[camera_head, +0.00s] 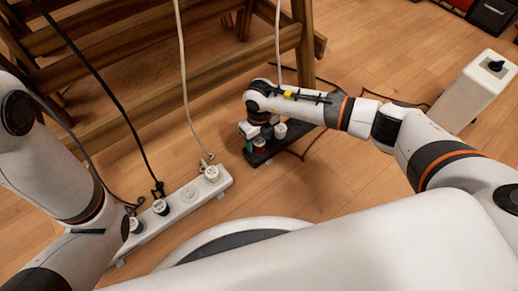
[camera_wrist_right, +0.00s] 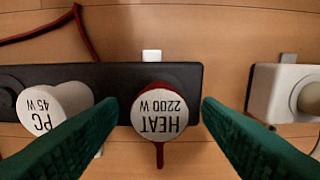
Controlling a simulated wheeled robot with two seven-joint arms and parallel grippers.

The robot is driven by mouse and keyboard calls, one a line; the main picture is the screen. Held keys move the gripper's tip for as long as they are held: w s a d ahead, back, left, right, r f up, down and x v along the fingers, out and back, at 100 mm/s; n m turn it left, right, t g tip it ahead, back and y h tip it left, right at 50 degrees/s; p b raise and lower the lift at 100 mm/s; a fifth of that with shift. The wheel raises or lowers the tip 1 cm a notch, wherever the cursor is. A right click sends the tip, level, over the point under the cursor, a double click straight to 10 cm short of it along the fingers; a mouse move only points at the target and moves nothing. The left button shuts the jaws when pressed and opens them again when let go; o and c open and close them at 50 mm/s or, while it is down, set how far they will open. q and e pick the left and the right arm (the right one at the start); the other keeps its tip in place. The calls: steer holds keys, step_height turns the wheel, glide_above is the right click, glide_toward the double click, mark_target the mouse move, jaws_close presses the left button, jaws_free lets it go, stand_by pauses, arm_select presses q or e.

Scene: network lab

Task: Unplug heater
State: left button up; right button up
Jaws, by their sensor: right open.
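The heater plug (camera_wrist_right: 160,113) has a round white top marked HEAT 2200 W, upside down in the right wrist view. It sits at the end of a black power strip (camera_wrist_right: 115,76), with a red cable below it. My right gripper (camera_wrist_right: 159,104) is open, with one green finger on each side of the plug and gaps visible between. In the head view the right gripper (camera_head: 256,139) points down over the black strip (camera_head: 261,158) and largely hides the heater plug. My left arm shows at the left; its gripper is not visible.
A PC 45 W plug (camera_wrist_right: 52,106) stands beside the heater plug. A white power strip (camera_head: 175,212) with several plugs lies nearby on the wooden floor. Cables hang past a wooden frame (camera_head: 150,70). A white box (camera_head: 478,90) stands at the right.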

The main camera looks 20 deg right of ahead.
mark_target(259, 141)
step_height(259, 141, down, 2)
steer(key=shift+b, duration=0.35)
steer(key=shift+p, duration=0.5)
stand_by(0.8)
steer(key=shift+c, duration=0.3)
jaws_close()
steer(key=shift+r, duration=0.1)
steer(key=shift+r, duration=0.1)
steer(key=shift+r+p, duration=2.8)
steer(key=shift+r, duration=0.05)
